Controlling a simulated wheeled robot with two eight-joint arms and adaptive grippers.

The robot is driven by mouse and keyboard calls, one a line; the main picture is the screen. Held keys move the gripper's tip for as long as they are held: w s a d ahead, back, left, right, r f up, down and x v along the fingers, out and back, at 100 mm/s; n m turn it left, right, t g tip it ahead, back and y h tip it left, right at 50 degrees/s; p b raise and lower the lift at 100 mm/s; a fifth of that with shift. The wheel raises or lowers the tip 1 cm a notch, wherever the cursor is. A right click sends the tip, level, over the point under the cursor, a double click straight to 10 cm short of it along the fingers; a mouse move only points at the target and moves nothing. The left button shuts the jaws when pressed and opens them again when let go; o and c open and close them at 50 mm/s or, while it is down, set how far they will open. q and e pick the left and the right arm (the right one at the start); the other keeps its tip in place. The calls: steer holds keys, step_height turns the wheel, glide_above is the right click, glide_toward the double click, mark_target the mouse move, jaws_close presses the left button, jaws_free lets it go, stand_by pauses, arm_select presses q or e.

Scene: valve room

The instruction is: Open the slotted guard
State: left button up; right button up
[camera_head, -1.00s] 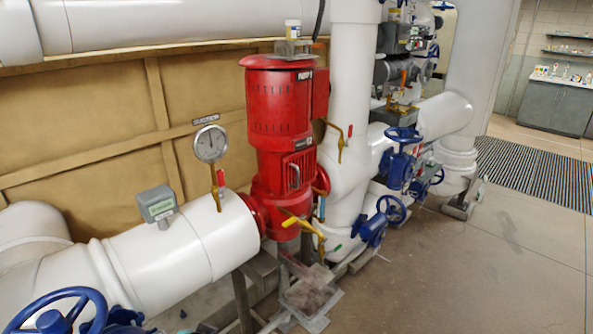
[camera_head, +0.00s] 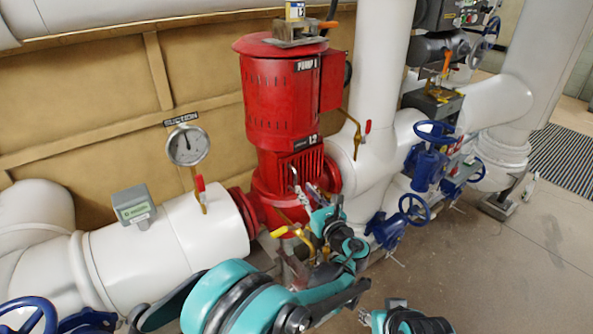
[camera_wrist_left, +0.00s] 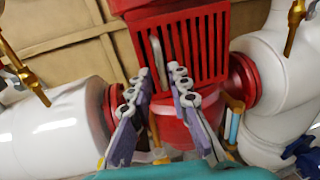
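The slotted guard (camera_head: 309,163) is the red slatted panel low on the red pump. It sits flush against the pump housing and looks closed. In the left wrist view the guard (camera_wrist_left: 198,50) faces me, with a pale upright bar handle (camera_wrist_left: 157,55) at its left side. My left gripper (camera_head: 301,196) is in front of the guard's lower part in the head view. In the left wrist view its two fingers (camera_wrist_left: 160,80) are apart, just below the handle, with nothing held between them. Part of my right arm's end (camera_head: 393,312) shows at the bottom edge; its finger state is unclear.
A yellow-handled valve (camera_head: 290,236) is close to my left gripper. A suction gauge (camera_head: 187,146) and white pipes stand left of the pump. Blue valve wheels (camera_head: 414,209) are to the right. Open floor (camera_head: 480,270) lies at the right.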

mark_target(295, 178)
arm_select(q)
steer(key=b+x, duration=0.2)
steer(key=x, duration=0.5)
steer(key=shift+w+a, duration=0.2)
steer(key=shift+w, duration=0.05)
jaws_close()
